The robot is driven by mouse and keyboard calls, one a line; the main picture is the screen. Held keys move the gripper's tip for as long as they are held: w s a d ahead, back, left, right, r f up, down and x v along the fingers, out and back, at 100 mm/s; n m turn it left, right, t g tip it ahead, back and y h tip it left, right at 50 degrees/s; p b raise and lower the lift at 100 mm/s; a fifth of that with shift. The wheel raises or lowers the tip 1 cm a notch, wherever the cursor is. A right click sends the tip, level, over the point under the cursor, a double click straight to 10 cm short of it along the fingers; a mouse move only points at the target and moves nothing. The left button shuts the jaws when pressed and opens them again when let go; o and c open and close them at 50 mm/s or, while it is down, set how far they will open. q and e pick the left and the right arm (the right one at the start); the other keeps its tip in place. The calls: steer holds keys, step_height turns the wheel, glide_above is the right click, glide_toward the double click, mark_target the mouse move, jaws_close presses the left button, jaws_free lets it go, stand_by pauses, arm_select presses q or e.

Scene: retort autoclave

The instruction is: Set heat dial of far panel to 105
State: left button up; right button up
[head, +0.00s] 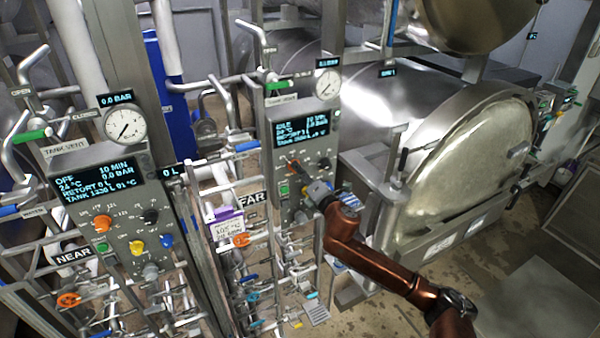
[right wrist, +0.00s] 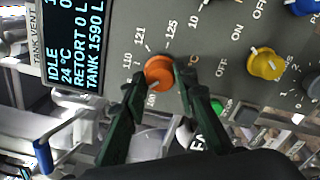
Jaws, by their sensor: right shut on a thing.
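The far panel (head: 306,128) is a grey box with a blue-lit display, beside the sign FAR (head: 252,199). Its heat dial is an orange knob (right wrist: 158,72), with the marks 110, 121 and 125 readable around it. The dial also shows in the head view (head: 293,166). My right gripper (right wrist: 170,84) has its dark fingers on either side of the orange knob and is shut on it. The fingers hide part of the lower scale, and I cannot tell the dial's exact setting. My left gripper is not in view.
A yellow knob (right wrist: 265,64) and a green button (right wrist: 220,106) sit close to my right fingers. The near panel (head: 98,180) stands at the left with its own orange dial (head: 102,223). Pipes and valves crowd below both panels. A large steel vessel (head: 470,150) stands at the right.

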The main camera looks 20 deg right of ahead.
steer(key=o, duration=1.2)
steer(key=shift+d, duration=0.1)
steer(key=shift+c, duration=0.2)
steer(key=s, duration=1.2)
steer(key=shift+d, duration=0.15)
